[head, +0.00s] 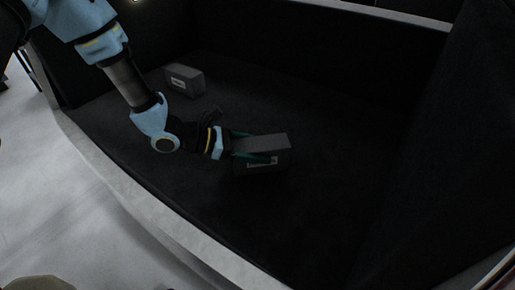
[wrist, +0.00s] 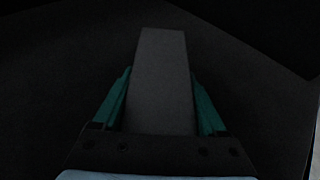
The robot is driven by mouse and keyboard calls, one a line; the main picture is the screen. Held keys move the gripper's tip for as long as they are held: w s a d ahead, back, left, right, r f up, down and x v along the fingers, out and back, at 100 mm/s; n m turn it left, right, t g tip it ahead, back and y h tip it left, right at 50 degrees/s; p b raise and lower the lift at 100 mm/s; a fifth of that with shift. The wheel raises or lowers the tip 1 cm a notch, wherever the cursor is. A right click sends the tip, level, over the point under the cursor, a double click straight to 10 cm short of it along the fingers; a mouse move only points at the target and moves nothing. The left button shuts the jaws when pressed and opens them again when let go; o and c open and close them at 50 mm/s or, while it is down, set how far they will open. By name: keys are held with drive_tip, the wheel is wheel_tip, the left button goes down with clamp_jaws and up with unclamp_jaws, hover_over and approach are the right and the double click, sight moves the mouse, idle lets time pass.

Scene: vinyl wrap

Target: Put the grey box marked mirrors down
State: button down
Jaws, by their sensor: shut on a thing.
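A grey box (head: 270,146) with a pale label on its near side is held in my gripper (head: 240,147), inside a dark, open-topped space. The label's writing is too small to read for certain. In the wrist view the grey box (wrist: 161,85) lies lengthwise between the two green fingers of my gripper (wrist: 161,98), which are shut on its sides. The box is close to the dark floor; I cannot tell whether it touches it.
A second grey box (head: 185,80) with a pale label sits farther back on the dark floor (head: 330,190). A light rim (head: 150,219) edges the space at the front left, with dark walls behind and right. The floor right of the held box looks clear.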

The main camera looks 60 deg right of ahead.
unclamp_jaws()
drive_tip(key=shift+r+p, duration=0.2)
drive_tip(key=shift+p, duration=0.1)
drive_tip(key=b+v, duration=0.1)
drive_tip(key=v, duration=1.1)
